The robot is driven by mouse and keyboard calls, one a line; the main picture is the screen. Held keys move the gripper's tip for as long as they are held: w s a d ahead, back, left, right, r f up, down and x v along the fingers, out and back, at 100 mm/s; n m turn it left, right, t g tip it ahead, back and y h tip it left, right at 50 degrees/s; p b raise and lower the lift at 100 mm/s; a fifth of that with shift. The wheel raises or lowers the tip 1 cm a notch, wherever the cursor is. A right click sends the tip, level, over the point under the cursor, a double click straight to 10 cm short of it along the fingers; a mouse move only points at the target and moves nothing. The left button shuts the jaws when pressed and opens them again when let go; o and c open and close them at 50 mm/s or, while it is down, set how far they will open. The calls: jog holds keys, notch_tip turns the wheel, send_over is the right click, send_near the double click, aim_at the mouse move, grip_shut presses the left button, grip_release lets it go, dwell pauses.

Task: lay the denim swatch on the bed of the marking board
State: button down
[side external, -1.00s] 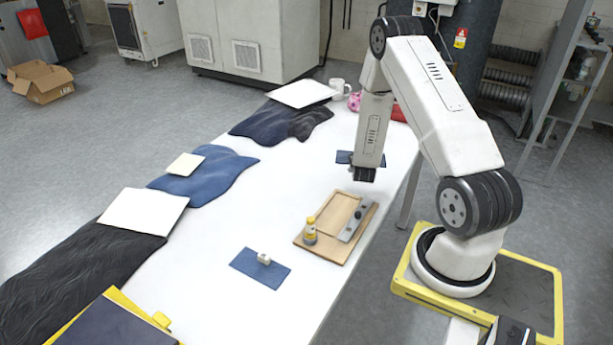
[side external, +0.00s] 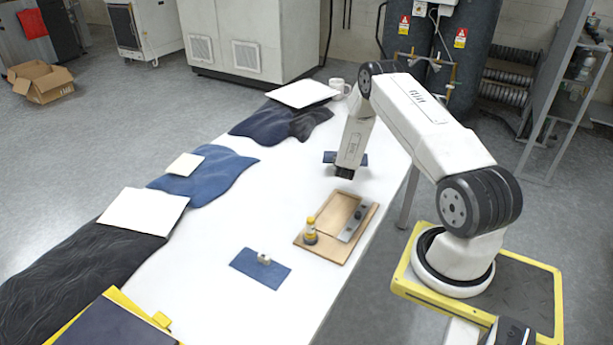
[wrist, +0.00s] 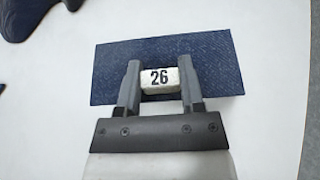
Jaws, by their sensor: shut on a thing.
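My gripper (wrist: 160,80) is shut on a pale tag block marked "26" (wrist: 160,78), which sits on a dark blue denim swatch (wrist: 215,68). The swatch looks flat and spreads out on both sides of the fingers. The marking board (side external: 325,252), a wooden board with a recessed bed (side external: 337,210), lies in front of my arm, apart from the swatch. The bed looks empty.
Another blue swatch (side external: 247,264) with a block lies nearer the camera. Folded fabrics line the left edge. A white mug (side external: 338,86) stands far back.

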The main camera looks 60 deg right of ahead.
jog(key=shift+w+d+f, duration=0.3)
jog(key=shift+f, duration=0.2)
jog(key=shift+w+d+f, duration=0.25)
jog(key=shift+w+f, duration=0.05)
jog(key=shift+f, duration=0.2)
jog(key=shift+w+d+f, duration=0.1)
jog(key=shift+f, duration=1.65)
jog(key=shift+f, duration=0.15)
jog(key=shift+c, duration=1.1)
grip_release()
jog(key=shift+r, duration=0.2)
jog(key=shift+v, duration=5.95)
